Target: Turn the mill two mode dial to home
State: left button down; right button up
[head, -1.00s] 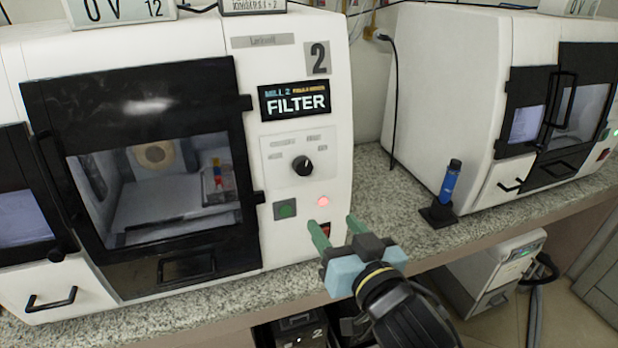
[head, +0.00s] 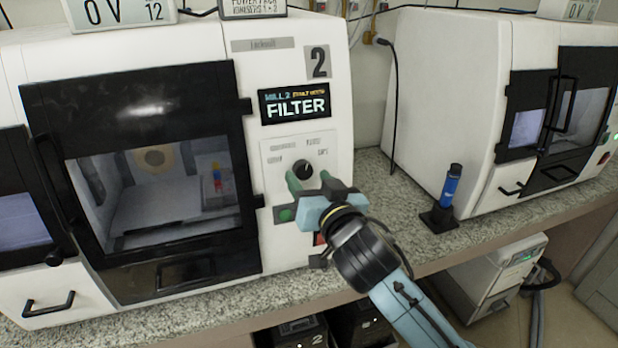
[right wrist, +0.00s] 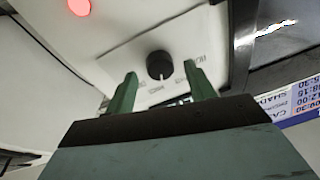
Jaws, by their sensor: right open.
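The mill two mode dial (head: 302,169) is a black round knob on a pale panel below the "FILTER" display (head: 295,104). In the right wrist view the dial (right wrist: 159,65) shows a white pointer mark, with small labels around it too blurred to read. My right gripper (head: 310,181) has green fingers and is just below the dial, pointing at the panel. In the right wrist view its open fingers (right wrist: 160,90) stand on either side of the dial's line, empty. I cannot tell if they touch the panel. My left gripper is not in view.
A green button (head: 284,214) sits below left of the dial. The red light (right wrist: 80,7) shows in the right wrist view. The mill's black-framed door (head: 150,75) is at left. A blue tool in a black holder (head: 450,187) stands on the counter at right.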

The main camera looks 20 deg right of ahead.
jog(key=shift+w, duration=0.55)
jog(key=c, duration=1)
jog(key=shift+o, duration=0.2)
jog(key=shift+r+n+p, duration=0.1)
jog(key=shift+n+p, duration=0.4)
jog(key=shift+p, duration=0.2)
jog(key=n+p, duration=0.4)
jog(key=n+g+y+p, duration=0.1)
jog(key=n+p, duration=0.3)
jog(key=p, duration=0.1)
jog(key=n+p, duration=0.4)
jog(key=shift+d+r+g+y+p, duration=0.1)
jog(key=shift+r+g+y+p, duration=0.2)
jog(key=shift+g+p, duration=0.1)
jog(key=shift+f+n+p, duration=0.1)
jog(key=shift+n+p, duration=1.7)
jog(key=shift+n, duration=0.1)
